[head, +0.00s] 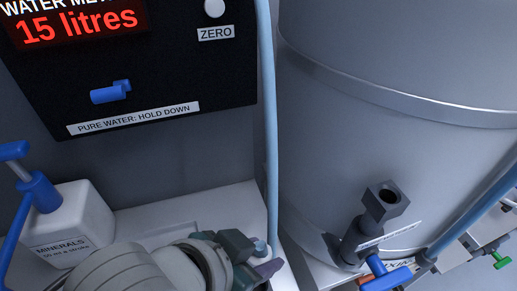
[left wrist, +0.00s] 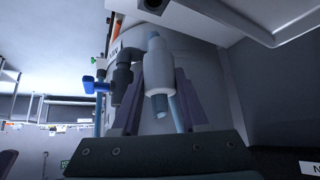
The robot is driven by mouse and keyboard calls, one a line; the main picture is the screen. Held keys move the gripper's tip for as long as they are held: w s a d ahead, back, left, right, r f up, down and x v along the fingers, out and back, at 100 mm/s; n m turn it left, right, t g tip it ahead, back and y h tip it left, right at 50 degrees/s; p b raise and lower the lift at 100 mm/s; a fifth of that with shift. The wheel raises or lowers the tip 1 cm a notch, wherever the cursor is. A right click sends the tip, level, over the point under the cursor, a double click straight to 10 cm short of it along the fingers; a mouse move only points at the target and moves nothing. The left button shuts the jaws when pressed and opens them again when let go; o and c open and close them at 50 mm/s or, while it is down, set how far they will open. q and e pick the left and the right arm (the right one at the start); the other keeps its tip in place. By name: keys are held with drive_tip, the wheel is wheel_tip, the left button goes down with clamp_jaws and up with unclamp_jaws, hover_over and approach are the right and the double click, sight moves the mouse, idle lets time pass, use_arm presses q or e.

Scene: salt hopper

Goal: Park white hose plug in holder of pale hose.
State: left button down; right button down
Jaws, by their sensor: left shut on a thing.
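My left gripper (head: 262,262) is at the bottom of the head view, beside the lower end of a pale blue hose (head: 269,120). In the left wrist view its two purple-grey fingers (left wrist: 160,112) are shut around the white hose plug (left wrist: 160,68), a pale stepped cylinder with pale blue hose (left wrist: 181,115) below it. In the head view the plug is mostly hidden by the gripper. I cannot make out a holder marked for the pale hose. My right gripper is not in view.
A grey tank (head: 400,100) fills the right side, with a dark open socket (head: 381,203) and a blue-handled valve (head: 386,276) at its foot. A white minerals bottle (head: 75,222) stands left on the pale ledge. A black panel (head: 180,70) reads 15 litres.

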use_arm(q)
drive_tip(key=shift+d+r, duration=0.1)
wheel_tip(320, 180, down, 6)
drive_tip(key=b, duration=0.4)
drive_tip(key=shift+b, duration=0.4)
drive_tip(key=shift+p, duration=0.4)
idle(1.2)
drive_tip(key=shift+f+b, duration=0.75)
drive_tip(key=shift+f, duration=0.1)
drive_tip(key=shift+r, duration=0.1)
idle(0.4)
drive_tip(key=shift+r+p, duration=0.45)
drive_tip(key=shift+p, duration=0.15)
idle(1.3)
